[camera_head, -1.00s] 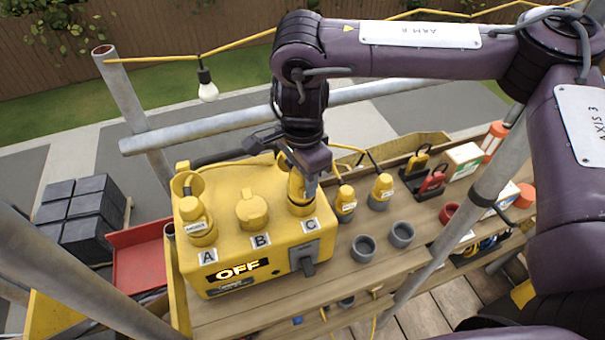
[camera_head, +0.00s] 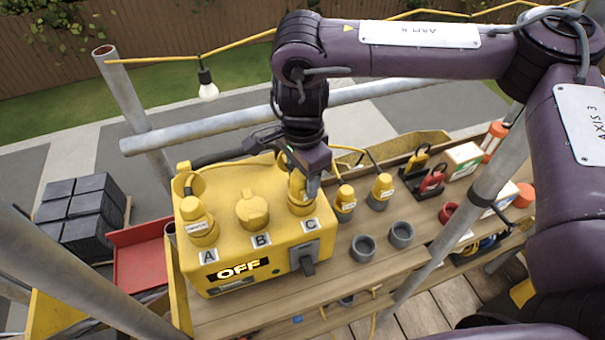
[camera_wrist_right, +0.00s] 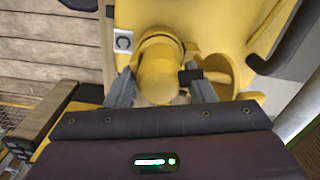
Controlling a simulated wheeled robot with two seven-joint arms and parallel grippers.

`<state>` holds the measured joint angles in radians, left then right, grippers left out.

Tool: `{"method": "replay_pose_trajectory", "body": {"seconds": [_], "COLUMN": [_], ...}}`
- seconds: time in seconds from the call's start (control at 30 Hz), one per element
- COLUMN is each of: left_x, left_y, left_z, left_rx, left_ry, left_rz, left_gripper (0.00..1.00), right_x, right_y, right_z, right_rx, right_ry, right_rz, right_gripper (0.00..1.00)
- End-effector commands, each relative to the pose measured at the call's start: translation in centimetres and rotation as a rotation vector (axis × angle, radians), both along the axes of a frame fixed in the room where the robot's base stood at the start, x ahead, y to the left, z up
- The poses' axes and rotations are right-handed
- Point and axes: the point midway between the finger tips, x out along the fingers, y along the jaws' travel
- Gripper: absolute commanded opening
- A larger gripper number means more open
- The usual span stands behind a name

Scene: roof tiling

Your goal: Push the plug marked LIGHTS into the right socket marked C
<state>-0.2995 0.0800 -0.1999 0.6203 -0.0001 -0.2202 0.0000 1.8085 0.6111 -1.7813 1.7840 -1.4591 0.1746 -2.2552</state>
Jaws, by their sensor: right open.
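The yellow power box (camera_head: 225,278) stands on the plank with sockets marked A, B and C in a row; its display reads OFF. My right gripper (camera_head: 303,188) is at the right socket C, pointing down. A yellow plug (camera_wrist_right: 158,72) stands at this socket, beside the C label (camera_wrist_right: 123,40). The gripper (camera_wrist_right: 162,92) is open, with one grey finger on each side of the plug. I cannot read this plug's label or see how deep it sits. Another labelled plug (camera_head: 198,220) stands in socket A. Socket B (camera_head: 252,208) has a yellow lid. My left gripper is not in view.
Two yellow plugs (camera_head: 345,203) (camera_head: 381,192) stand on the plank to the right, with grey empty holders (camera_head: 363,247) in front of them. A lever (camera_head: 306,262) is on the box front. A scaffold pole (camera_head: 462,200) crosses at right.

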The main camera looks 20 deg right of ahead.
Motion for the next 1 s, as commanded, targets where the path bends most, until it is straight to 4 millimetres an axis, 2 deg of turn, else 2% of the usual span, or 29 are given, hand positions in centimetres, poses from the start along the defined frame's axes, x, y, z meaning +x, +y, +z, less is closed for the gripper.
{"method": "replay_pose_trajectory", "body": {"seconds": [0.03, 0.1, 1.0], "left_x": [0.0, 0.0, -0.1], "left_y": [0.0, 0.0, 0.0], "left_z": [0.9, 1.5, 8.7], "left_rx": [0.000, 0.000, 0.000], "left_ry": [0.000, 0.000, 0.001], "left_rz": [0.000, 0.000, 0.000], "left_gripper": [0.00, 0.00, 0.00], "right_x": [0.0, 0.0, 0.0], "right_y": [0.0, 0.0, 0.0], "right_z": [0.9, 1.5, 8.7], "right_rx": [0.000, 0.000, 0.000], "right_ry": [0.000, 0.000, 0.000], "right_rz": [0.000, 0.000, 0.000], "right_gripper": [0.49, 0.49, 0.49]}}
